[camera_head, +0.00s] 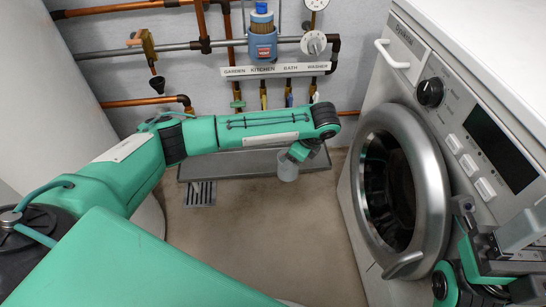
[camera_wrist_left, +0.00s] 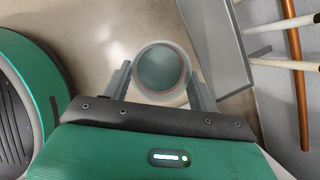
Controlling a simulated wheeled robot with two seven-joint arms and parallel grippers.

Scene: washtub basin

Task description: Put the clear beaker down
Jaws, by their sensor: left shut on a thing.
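The clear beaker (camera_head: 288,169) hangs under the end of my left arm in the head view, in front of the right part of the grey metal tray. My left gripper (camera_head: 298,152) is shut on it. In the left wrist view the round, see-through beaker (camera_wrist_left: 161,72) sits between the two grey fingers of the left gripper (camera_wrist_left: 158,80), mouth toward the camera. Pale floor shows around it. My right gripper (camera_head: 480,240) is partly in view at the lower right, by the washer; its fingers cannot be made out clearly.
The shallow grey tray (camera_head: 240,166) lies along the wall; it also shows in the left wrist view (camera_wrist_left: 218,40). A floor drain grate (camera_head: 200,193) is left of the beaker. The washing machine (camera_head: 460,120) stands at right, round door facing left. Pipes line the wall. Brown floor is clear.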

